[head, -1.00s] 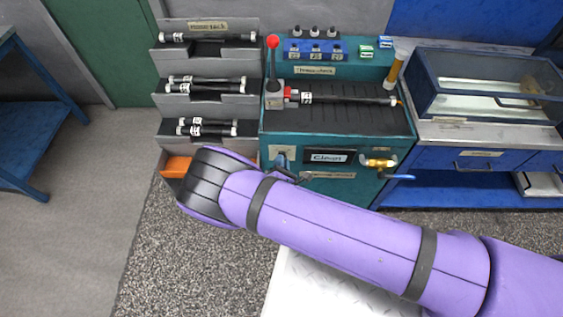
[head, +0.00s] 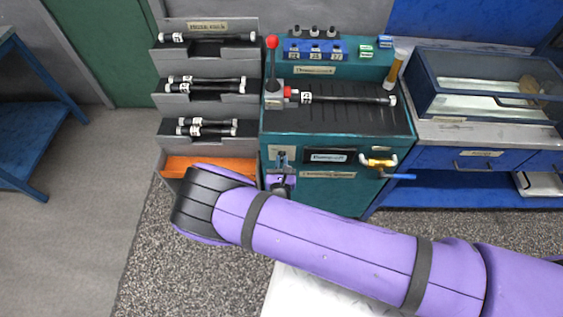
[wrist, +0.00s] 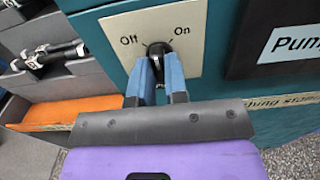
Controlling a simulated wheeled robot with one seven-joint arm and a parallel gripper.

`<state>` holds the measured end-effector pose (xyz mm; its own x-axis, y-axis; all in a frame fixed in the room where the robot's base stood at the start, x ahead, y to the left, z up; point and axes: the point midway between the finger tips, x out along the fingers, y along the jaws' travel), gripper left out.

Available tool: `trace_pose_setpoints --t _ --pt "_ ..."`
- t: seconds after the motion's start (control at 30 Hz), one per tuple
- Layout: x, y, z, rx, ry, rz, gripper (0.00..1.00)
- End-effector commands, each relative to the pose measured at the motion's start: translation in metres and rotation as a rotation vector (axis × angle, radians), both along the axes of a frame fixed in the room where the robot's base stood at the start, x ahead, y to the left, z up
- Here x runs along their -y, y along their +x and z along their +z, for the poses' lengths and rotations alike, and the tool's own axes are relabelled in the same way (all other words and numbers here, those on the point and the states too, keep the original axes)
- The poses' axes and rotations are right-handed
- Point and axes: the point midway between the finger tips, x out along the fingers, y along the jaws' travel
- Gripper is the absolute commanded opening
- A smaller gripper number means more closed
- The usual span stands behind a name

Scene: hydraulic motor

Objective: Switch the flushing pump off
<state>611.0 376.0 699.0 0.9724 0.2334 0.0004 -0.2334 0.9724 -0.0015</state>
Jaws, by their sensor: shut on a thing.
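The teal flushing station (head: 395,120) stands ahead, with a cream switch plate (wrist: 189,24) marked Off on the left and On on the right. A black rotary knob (wrist: 157,48) sits on that plate, partly hidden by my fingers. My gripper (wrist: 160,75) has its two blue fingers shut on the knob, one at each side. The knob's exact pointing is hard to tell.
A grey hose rack (head: 207,95) with an orange bottom tray (head: 205,165) stands left of the station. A red-tipped lever (head: 272,60) and a black hose (head: 345,98) are on top. A yellow valve with a blue handle (head: 400,177) juts out at right.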

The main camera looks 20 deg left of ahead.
Motion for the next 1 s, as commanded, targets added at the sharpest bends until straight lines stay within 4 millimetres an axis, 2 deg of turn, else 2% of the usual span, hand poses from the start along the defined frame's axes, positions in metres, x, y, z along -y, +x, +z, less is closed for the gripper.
trace_pose_setpoints --t 0.6,1.0 --pt "0.0007 -0.0011 -0.0007 0.129 -0.545 0.002 0.0" --pt "0.0011 -0.0014 -0.0011 0.176 -0.741 0.002 0.0"
